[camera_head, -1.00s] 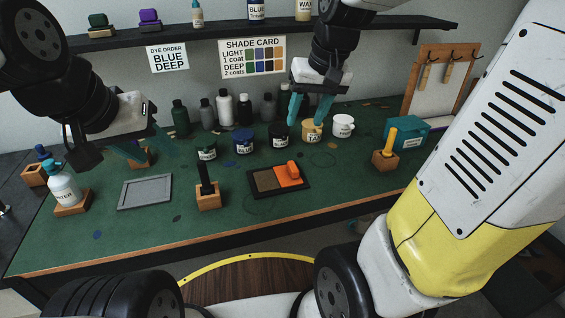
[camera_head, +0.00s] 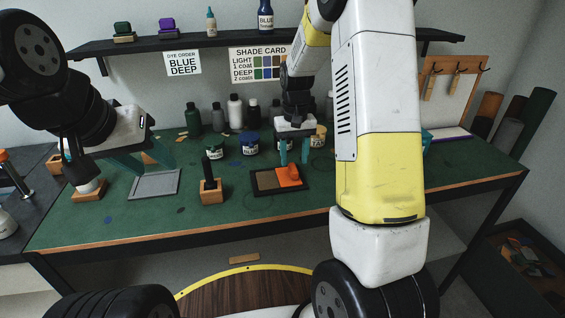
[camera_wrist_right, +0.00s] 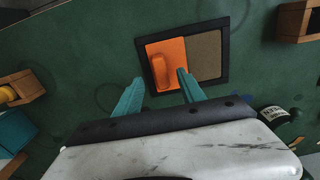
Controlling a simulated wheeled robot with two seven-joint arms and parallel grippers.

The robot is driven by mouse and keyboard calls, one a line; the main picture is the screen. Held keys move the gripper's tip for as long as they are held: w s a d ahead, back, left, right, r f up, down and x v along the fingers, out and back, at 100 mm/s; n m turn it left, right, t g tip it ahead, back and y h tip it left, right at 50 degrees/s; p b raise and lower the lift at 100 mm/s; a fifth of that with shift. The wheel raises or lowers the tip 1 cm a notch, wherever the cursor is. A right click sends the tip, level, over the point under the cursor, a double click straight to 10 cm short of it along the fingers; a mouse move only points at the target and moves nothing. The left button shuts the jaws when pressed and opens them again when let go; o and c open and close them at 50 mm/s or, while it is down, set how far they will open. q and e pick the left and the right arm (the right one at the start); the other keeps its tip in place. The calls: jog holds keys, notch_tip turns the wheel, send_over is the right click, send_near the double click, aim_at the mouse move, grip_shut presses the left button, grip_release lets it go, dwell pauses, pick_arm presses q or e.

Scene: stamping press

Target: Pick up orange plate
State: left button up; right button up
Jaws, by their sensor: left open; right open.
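The orange plate (camera_head: 283,181) with its raised orange handle (camera_wrist_right: 160,72) lies in a black-framed tray (camera_head: 257,193), beside a brown panel (camera_wrist_right: 204,54). My right gripper (camera_head: 292,160) is open and empty, pointing down just above the plate. In the right wrist view the two teal fingertips (camera_wrist_right: 160,79) are apart, one on each side of the handle's near end; I cannot tell whether they touch anything. My left gripper (camera_head: 147,166) is open and empty over the left of the green table, near the grey tray (camera_head: 155,184).
A wooden block with a black handle (camera_head: 211,193) stands left of the black tray. Several jars and bottles, including a blue-lidded jar (camera_head: 249,143), stand behind. My right arm hides the table's right part. The front strip of the table is clear.

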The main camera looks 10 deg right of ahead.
aim_at(294, 167)
notch_tip(294, 167, down, 3)
jog(key=shift+f, duration=0.2)
jog(key=shift+c, duration=0.2)
grip_shut()
jog(key=shift+r, duration=0.1)
